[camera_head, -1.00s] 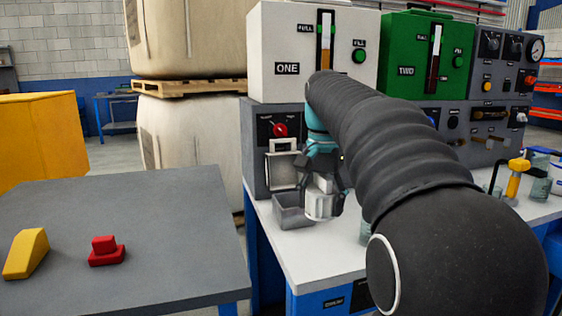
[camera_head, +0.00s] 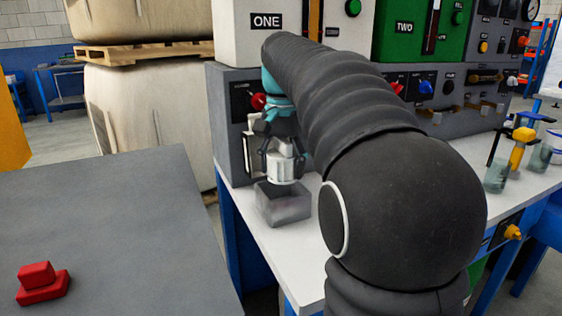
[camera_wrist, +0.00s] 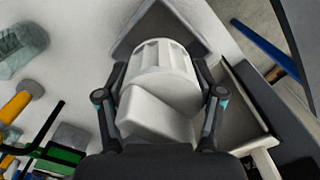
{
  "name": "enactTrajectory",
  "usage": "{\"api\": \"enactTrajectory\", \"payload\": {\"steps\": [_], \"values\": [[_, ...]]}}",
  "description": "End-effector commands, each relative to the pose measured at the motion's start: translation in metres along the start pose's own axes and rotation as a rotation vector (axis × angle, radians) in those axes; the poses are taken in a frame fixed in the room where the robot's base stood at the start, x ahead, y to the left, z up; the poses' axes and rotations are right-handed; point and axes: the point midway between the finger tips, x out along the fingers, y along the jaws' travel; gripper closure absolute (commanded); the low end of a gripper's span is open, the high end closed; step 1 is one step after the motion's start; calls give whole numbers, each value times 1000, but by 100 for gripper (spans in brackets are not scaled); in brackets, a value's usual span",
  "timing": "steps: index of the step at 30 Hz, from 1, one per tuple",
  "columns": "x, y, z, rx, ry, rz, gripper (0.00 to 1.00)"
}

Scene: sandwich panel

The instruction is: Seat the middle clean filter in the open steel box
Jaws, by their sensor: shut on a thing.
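My gripper (camera_head: 281,148) is shut on a white ribbed cylindrical filter (camera_head: 284,168). In the wrist view the filter (camera_wrist: 165,62) sits between both fingers, with a pale block-like part nearest the palm. In the head view it appears just above the back of a grey open-topped bin (camera_head: 285,208) on the white bench; I cannot tell if they touch. The grey bin shows beyond the filter in the wrist view (camera_wrist: 130,40). Behind my gripper, an open steel box (camera_head: 249,155) in panel ONE is partly hidden. It seems to lie right of the filter in the wrist view (camera_wrist: 243,112).
The grey panel (camera_head: 228,130) with a red knob (camera_head: 258,101) stands close behind my gripper. Glass jars (camera_head: 497,172) and a yellow-handled tool (camera_head: 520,148) stand on the bench at right. A red block (camera_head: 42,283) lies on the grey table (camera_head: 110,210) at left.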

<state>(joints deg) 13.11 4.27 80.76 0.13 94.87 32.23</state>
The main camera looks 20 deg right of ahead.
Motion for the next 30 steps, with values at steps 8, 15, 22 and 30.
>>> {"api": "enactTrajectory", "payload": {"steps": [8, 15, 22, 30], "values": [[28, -1, 1, -2, 0, 0, 69], [47, -1, 1, -2, 0, 0, 69], [63, -1, 1, -2, -1, 0, 69], [72, -1, 1, -2, 0, 0, 69]]}}
